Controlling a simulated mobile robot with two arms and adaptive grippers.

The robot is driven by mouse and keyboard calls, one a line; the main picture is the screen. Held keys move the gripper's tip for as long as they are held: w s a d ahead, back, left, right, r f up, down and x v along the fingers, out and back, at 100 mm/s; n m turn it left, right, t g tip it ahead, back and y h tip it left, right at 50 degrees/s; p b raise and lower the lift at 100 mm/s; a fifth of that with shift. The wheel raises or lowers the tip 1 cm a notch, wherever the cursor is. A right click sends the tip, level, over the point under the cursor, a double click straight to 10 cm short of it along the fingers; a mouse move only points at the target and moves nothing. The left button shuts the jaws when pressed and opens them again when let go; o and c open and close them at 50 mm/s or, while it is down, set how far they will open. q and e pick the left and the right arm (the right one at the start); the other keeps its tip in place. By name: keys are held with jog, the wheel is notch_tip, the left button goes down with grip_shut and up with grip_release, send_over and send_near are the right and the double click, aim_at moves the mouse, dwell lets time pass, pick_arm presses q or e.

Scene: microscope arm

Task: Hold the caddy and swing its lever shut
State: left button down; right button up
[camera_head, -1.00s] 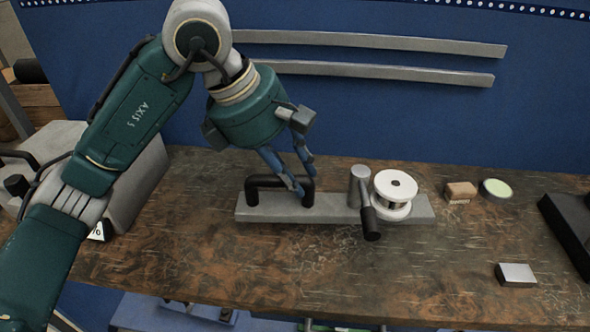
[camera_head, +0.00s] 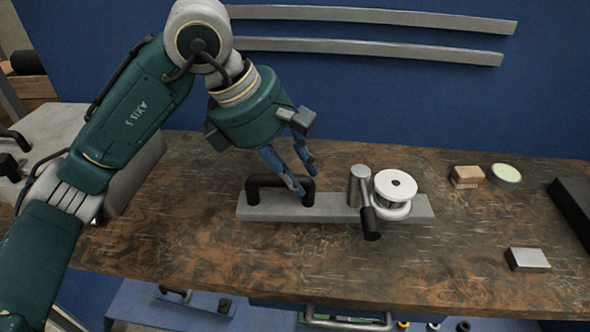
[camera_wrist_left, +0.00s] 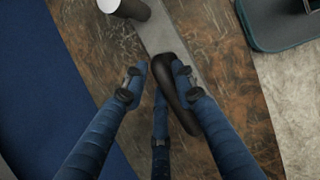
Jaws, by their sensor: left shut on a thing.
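The caddy is a long grey plate (camera_head: 335,208) lying on the wooden bench. A black U-shaped handle (camera_head: 268,182) stands at its left end. Toward its right are a grey post (camera_head: 359,182) and a white spool (camera_head: 396,187). The lever (camera_head: 370,223) has a black grip that points toward the bench's front edge, beside the spool. My left gripper (camera_head: 298,184) is shut on the handle. In the left wrist view its blue fingers (camera_wrist_left: 158,76) are around the black handle (camera_wrist_left: 183,105), with the plate (camera_wrist_left: 163,35) beyond. My right gripper is not in view.
A small brown box (camera_head: 467,177), a round pale-green-topped tin (camera_head: 506,175) and a grey block (camera_head: 527,259) sit to the right. A dark case (camera_head: 575,205) is at the right edge. The bench (camera_head: 300,265) in front of the caddy is clear.

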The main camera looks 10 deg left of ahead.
aim_at(294, 202)
pick_arm(q)
jog(key=shift+f+b, duration=0.6)
jog(key=shift+f, duration=0.2)
jog(key=shift+f+b, duration=1.4)
jog(key=shift+f, duration=0.15)
jog(key=shift+s+a+f+b, duration=0.1)
jog(key=shift+f+b, duration=0.45)
jog(key=shift+f, duration=0.1)
jog(key=shift+s+a+f+b, duration=0.1)
jog(key=shift+f+b, duration=0.45)
jog(key=shift+f, duration=0.05)
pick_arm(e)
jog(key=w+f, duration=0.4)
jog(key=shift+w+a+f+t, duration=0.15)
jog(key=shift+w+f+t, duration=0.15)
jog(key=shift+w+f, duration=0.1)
pick_arm(q)
jog(key=shift+w, duration=0.1)
jog(key=shift+f, duration=0.15)
jog(key=shift+w+d, duration=0.1)
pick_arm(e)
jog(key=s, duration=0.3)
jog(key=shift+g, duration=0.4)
pick_arm(q)
jog(key=shift+d+f+b, duration=0.1)
jog(key=shift+f+b, duration=0.1)
jog(key=shift+b, duration=0.1)
